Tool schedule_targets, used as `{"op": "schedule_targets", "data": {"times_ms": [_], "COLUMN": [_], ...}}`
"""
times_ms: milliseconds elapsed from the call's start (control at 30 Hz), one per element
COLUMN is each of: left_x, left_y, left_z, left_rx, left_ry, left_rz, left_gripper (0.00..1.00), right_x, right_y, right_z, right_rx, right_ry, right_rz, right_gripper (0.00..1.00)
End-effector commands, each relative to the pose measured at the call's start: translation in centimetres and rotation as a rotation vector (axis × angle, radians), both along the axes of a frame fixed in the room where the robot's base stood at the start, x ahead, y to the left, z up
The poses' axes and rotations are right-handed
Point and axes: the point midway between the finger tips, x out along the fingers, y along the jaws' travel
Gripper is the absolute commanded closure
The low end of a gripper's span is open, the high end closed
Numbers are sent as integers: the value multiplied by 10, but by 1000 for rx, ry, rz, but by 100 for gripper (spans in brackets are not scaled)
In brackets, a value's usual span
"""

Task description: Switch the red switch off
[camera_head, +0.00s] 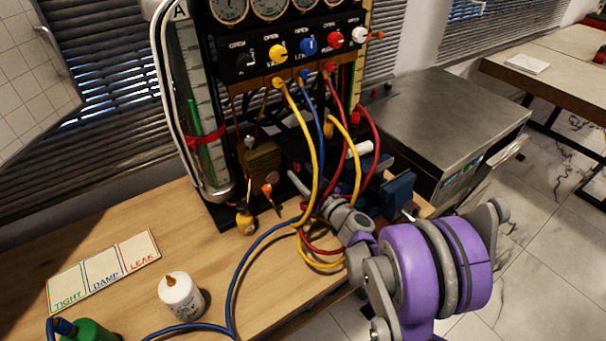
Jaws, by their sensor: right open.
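The gauge rig (275,62) stands at the back of the table, with a row of coloured knobs on its black panel. A red knob (333,38) sits between the blue and white ones. A smaller red part (355,119) shows lower on the rig's right side; I cannot tell which of the two is the switch, nor its on or off position. My right gripper (312,187) is open, low in front of the rig among the hoses, well below the red knob and apart from it. Its fingertips are partly lost in the clutter. My left gripper is out of view.
Yellow, blue and red hoses (318,150) loop from the panel down around my right gripper. A white bottle (181,297), a green container (90,332) and a TIGHT/DAMP/LEAK card (104,271) occupy the left table. A metal cabinet (445,115) stands at right.

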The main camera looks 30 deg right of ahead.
Motion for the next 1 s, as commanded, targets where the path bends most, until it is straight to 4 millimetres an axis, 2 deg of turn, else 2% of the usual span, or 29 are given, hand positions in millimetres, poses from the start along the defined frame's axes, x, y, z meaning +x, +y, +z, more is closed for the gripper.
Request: {"op": "schedule_targets", "data": {"times_ms": [167, 400, 600, 733, 1000], "left_x": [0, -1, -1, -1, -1], "left_y": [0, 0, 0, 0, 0], "left_z": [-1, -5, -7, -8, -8], "left_rx": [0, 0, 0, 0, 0], "left_ry": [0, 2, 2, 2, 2], "left_rz": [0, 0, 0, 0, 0], "left_gripper": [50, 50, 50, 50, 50], "right_x": [-17, -66, -96, -106, -108], "right_y": [-2, -6, -8, -9, -8], "right_z": [-1, -3, -4, -5, -4], "right_rx": [-2, -2, -1, 0, 0], "right_ry": [1, 0, 0, 0, 0], "right_rz": [-2, -3, -2, -1, 0], "right_gripper": [43, 43, 43, 43, 43]}}
